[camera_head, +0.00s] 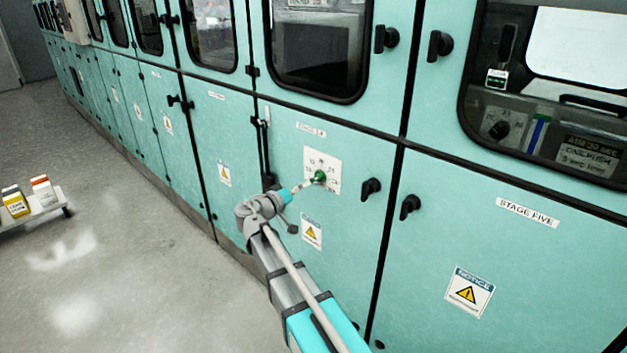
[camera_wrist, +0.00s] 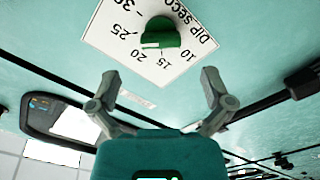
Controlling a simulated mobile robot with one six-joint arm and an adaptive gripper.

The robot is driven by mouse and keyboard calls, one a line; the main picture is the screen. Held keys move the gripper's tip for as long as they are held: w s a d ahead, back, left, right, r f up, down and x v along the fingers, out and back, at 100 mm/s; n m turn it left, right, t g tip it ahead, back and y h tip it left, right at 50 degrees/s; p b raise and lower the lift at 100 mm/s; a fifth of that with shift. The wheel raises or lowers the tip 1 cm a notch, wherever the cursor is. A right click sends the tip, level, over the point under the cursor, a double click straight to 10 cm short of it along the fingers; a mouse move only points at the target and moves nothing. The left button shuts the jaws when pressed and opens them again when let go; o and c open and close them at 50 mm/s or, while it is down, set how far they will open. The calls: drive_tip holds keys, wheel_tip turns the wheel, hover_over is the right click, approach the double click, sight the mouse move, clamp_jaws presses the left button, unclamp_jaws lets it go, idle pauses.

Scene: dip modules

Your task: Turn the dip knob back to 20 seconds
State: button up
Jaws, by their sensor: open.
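The green dip knob (camera_wrist: 160,33) sits on a white dial plate (camera_wrist: 185,62) marked in seconds, with 10, 15, 20, 25 and 30 around it. The plate looks upside down in the wrist view. A white mark on the knob's lower left edge lies near the 20 and 15 labels; its exact setting is hard to tell. My gripper (camera_wrist: 160,76) is open and empty, its fingers spread wide, apart from the knob in the wrist view. In the head view my arm reaches up to the knob (camera_head: 320,176) on the plate (camera_head: 322,160), the fingertips too small to make out.
Black door handles (camera_head: 370,188) and (camera_head: 410,206) stick out right of the dial. A notice sign (camera_head: 311,231) is below it. Teal cabinets run along the wall, with a stage five label (camera_head: 527,212) at right. A low cart (camera_head: 40,208) with boxes stands at left on open floor.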

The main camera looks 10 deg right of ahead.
sight(314, 179)
drive_tip(key=shift+x, duration=3.4)
drive_tip(key=c, duration=1)
drive_tip(key=shift+a, duration=0.4)
drive_tip(key=shift+c, duration=0.5)
drive_tip(key=shift+d, duration=0.25)
